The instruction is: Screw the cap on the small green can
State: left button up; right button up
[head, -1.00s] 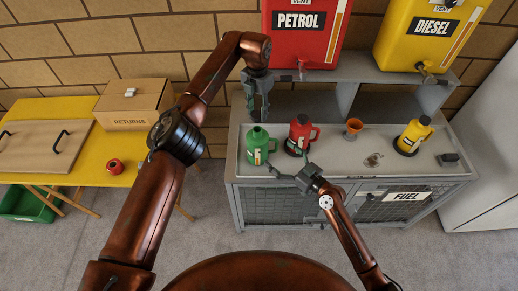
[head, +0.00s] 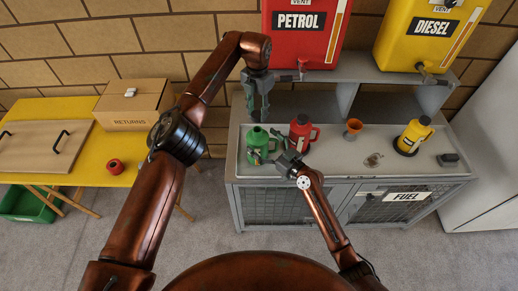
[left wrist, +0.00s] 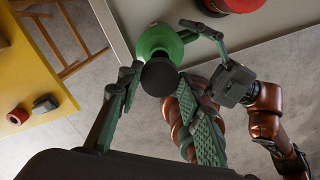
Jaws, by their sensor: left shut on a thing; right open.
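The small green can (head: 257,138) stands on the grey bench top, at its left end. My left gripper (head: 258,115) points down right above the can's top. In the left wrist view its fingers are shut on a round black cap (left wrist: 160,78), which overlaps the green can (left wrist: 158,40) there. I cannot tell whether the cap touches the neck. My right gripper (head: 273,156) is open at the can's right front side, its fingers pointing at the can's body. It also shows in the left wrist view (left wrist: 195,50); contact with the can is unclear.
A red can (head: 301,132) stands close right of the green one. An orange funnel (head: 353,129) and a yellow can (head: 413,134) are further right. Petrol (head: 300,45) and diesel (head: 425,45) tanks sit on the shelf behind. The yellow table (head: 75,112) is at left.

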jog(key=shift+x, duration=1.25)
jog(key=c, duration=1.8)
pick_arm(q)
jog(key=shift+w+f, duration=0.1)
jog(key=shift+f, duration=2.4)
pick_arm(e)
jog(key=shift+s+f, duration=0.1)
jog(key=shift+f, duration=0.05)
